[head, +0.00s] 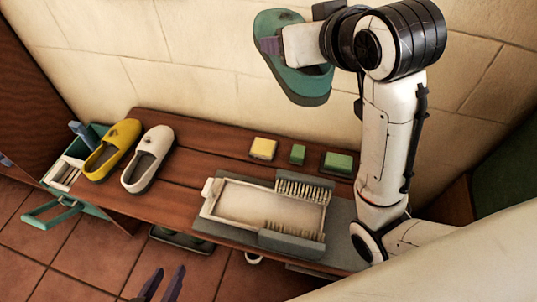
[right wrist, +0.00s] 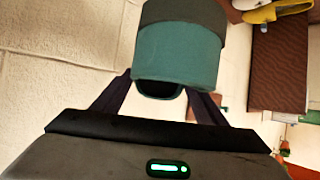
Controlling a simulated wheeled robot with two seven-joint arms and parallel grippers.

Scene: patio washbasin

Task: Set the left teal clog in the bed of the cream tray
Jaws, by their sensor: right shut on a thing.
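A teal clog (head: 302,88) with a dark sole edge hangs in the air near the wall, above the back of the bench. My right gripper (head: 271,46) is shut on it. In the right wrist view the clog (right wrist: 180,60) sits between the two dark fingers of the right gripper (right wrist: 160,95). The cream tray (head: 245,198) lies on a grey mat on the bench, below and apart from the clog; its bed looks empty. My left gripper (head: 162,286) is open and empty at the bottom edge of the head view, in front of the bench.
Grey brushes with upright bristles (head: 303,188) flank the tray's right end. A yellow block (head: 263,149) and green blocks (head: 298,154) stand behind it. A yellow shoe (head: 113,149) and a white shoe (head: 147,160) stand at the left. Bare bench lies between shoes and tray.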

